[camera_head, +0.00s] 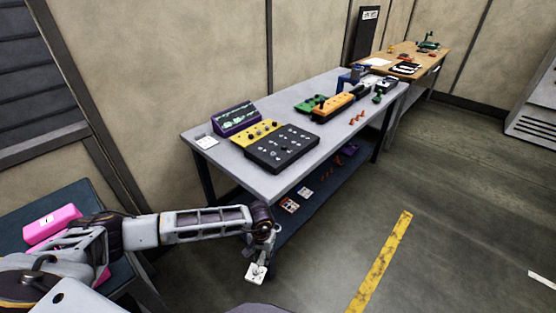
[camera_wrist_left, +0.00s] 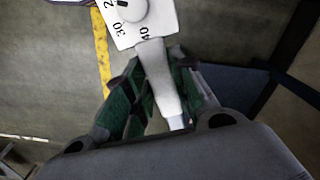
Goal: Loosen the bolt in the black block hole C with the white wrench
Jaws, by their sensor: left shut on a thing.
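The white wrench (camera_wrist_left: 130,22) is in the left wrist view, with a dial and the numbers 30 and 40 on its white head. My left gripper (camera_wrist_left: 158,92) is shut on its pale handle between green finger pads. In the head view the left gripper (camera_head: 266,240) hangs in front of the grey table, below its top, with the white wrench head (camera_head: 257,273) pointing down. The black block (camera_head: 282,152) lies on the table, apart from the wrench. Its hole letters and bolts are too small to tell. My right gripper is not in view.
The grey table (camera_head: 315,160) also holds a yellow block (camera_head: 257,134), a purple panel (camera_head: 236,118) and an orange block (camera_head: 332,106). Its lower shelf (camera_head: 330,192) carries small parts. A pink box (camera_head: 50,222) is at left.

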